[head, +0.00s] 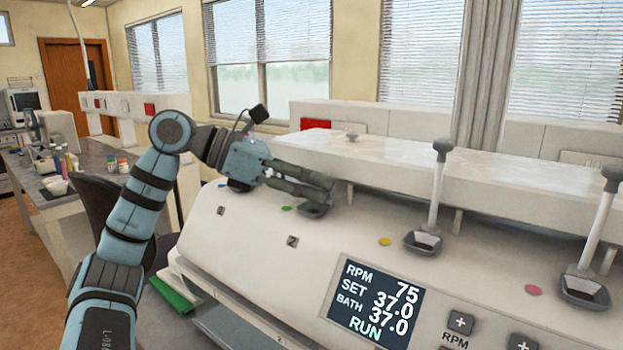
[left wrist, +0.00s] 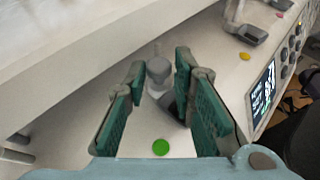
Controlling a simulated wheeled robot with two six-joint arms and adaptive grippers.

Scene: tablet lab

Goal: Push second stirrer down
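The second stirrer stands on the white machine by the green dot (head: 286,208); in the head view only its dark base (head: 312,211) shows below my fingers. In the left wrist view its grey knob (left wrist: 158,70) is between my fingertips, with the dark base below it and the green dot (left wrist: 160,147) nearer. My left gripper (head: 325,190) is open, its fingers (left wrist: 160,64) on either side of the knob. I cannot tell whether they touch it. The stem is hidden. My right gripper is not in view.
A third stirrer (head: 438,190) by the yellow dot (head: 385,241) and a fourth (head: 595,225) by the pink dot (head: 533,290) stand raised to the right. A long white ledge (head: 400,165) runs behind. The display (head: 376,301) reads RUN.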

